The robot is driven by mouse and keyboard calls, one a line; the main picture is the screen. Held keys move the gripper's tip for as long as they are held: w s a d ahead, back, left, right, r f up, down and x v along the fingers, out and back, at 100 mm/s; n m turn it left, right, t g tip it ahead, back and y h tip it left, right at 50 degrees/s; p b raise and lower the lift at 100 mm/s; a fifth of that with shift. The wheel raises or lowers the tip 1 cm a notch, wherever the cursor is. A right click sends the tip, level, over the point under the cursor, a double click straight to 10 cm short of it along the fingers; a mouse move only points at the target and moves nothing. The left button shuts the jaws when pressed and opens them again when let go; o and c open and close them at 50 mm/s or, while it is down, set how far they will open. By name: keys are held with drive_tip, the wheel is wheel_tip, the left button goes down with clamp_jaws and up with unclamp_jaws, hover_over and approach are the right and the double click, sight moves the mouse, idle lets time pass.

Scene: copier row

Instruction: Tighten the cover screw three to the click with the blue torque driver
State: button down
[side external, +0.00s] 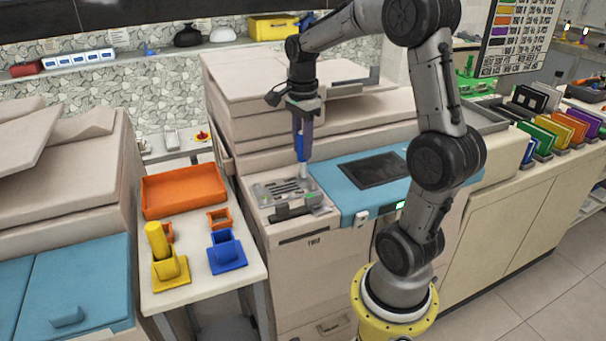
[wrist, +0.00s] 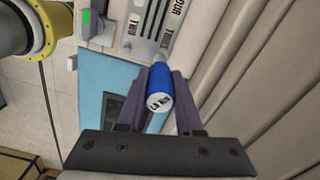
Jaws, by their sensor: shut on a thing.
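My gripper (side external: 302,122) is shut on the blue torque driver (side external: 301,148), which hangs upright with its pale shaft pointing down. In the wrist view the driver's blue handle (wrist: 162,88) sits between my two dark fingers (wrist: 159,95), its end cap facing the camera. The driver's tip is over or at the right back part of the light cover plate (side external: 268,192) with dark slots on the copier. I cannot tell if it touches. The plate (wrist: 150,28) also shows in the wrist view, with number words printed on it. The screw under the tip is hidden by the driver.
A side table holds an orange tray (side external: 184,190), an empty blue holder (side external: 227,252) and a yellow holder (side external: 170,270) with a yellow driver (side external: 156,238). A blue panel (side external: 352,202) lies right.

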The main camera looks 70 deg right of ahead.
drive_tip(key=m, duration=0.4)
drive_tip(key=shift+m, duration=0.4)
drive_tip(key=m, duration=0.5)
drive_tip(key=shift+r, duration=0.1)
idle(0.5)
drive_tip(key=shift+r, duration=0.5)
